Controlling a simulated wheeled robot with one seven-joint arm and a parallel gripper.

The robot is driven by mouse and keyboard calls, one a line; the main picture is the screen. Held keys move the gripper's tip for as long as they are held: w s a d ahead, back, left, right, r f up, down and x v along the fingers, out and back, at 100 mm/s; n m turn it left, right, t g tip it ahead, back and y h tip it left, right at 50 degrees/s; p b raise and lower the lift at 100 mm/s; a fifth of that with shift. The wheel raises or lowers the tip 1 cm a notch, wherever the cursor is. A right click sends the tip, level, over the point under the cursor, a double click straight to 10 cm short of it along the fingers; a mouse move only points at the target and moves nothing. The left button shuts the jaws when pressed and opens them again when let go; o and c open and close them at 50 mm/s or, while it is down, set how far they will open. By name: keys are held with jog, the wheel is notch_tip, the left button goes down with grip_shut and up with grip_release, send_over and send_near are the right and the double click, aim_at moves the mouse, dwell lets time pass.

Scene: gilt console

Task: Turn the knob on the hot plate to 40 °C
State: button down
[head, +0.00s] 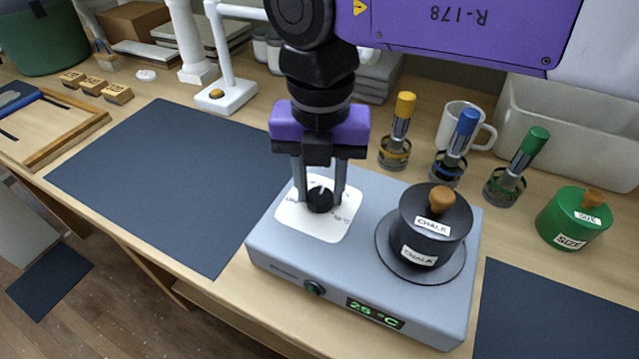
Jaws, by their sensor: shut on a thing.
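The grey hot plate (359,272) stands on the wooden table with its front towards me. A black knob (319,200) sits on a white dial panel (304,222) at the left of its top. My gripper (320,194) points down over the dial, its fingers shut on the knob from both sides. The fingers and knob hide part of the dial marks, and the knob's pointer is too small to read. The green display (375,312) on the front reads 25 °C. A dark pot labelled CHALK (404,228) stands on the round heating plate (385,252).
Brushes in glass jars (395,153) and a white mug (453,118) stand behind the hot plate. A green SIZE pot (572,222) is at right. A white lamp stand (226,95) is behind left. A dark mat (165,185) lies clear at left.

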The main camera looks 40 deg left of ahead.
aim_at(322, 193)
jog(key=m, duration=0.4)
jog(key=shift+b, duration=0.35)
jog(key=shift+d+m, duration=0.1)
jog(key=shift+m, duration=1.7)
jog(key=shift+b, duration=0.3)
jog(key=c, duration=0.9)
grip_release()
jog(key=shift+c, duration=0.2)
jog(key=shift+r, duration=0.15)
notch_tip(322, 193, up, 8)
jog(key=shift+f+p, duration=0.2)
jog(key=shift+p, duration=0.25)
